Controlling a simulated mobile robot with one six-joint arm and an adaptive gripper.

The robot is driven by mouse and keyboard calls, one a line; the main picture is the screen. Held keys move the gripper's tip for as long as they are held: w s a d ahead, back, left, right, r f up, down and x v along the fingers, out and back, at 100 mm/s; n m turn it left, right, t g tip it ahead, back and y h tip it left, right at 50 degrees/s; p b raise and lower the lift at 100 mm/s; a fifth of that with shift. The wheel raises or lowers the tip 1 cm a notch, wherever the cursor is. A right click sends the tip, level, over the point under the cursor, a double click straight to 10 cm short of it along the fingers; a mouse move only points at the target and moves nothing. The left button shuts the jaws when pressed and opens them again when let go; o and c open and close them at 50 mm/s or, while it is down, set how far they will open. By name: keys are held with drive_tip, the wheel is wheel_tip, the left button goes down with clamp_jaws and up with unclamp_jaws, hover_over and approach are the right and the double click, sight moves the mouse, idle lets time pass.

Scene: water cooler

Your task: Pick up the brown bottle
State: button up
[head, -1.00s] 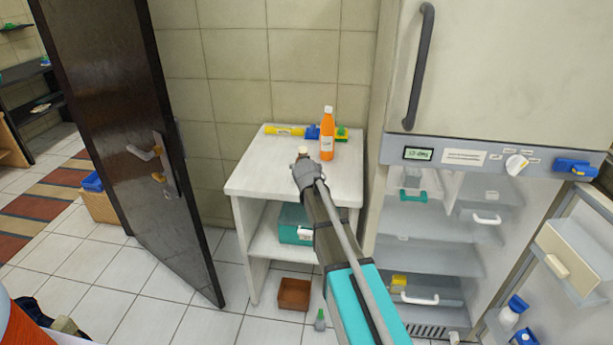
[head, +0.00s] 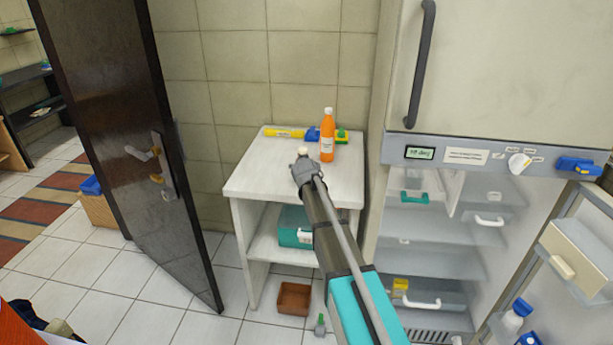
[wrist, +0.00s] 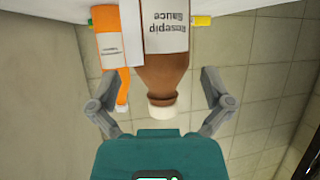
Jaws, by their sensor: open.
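The brown bottle (wrist: 168,75) has a white cap and a white label reading "Rosepip Sauce". It appears upside down in the wrist view. My gripper (wrist: 163,106) is open, with one finger on each side of the bottle's neck and cap, apart from them. In the head view my gripper (head: 304,168) is over the white cabinet top (head: 255,175). Only the bottle's cream-white cap (head: 303,151) shows clearly there; my gripper hides its body.
An orange bottle (head: 327,136) stands close beside the brown one; it also shows in the wrist view (wrist: 110,45). A yellow tube (head: 284,132) and a sponge-like green item (head: 342,135) lie behind. An open fridge (head: 430,225) is at right, a dark door (head: 115,130) at left.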

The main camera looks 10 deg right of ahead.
drive_tip(key=shift+b+x, duration=0.55)
drive_tip(key=shift+x, duration=1.15)
drive_tip(key=c, duration=1.1)
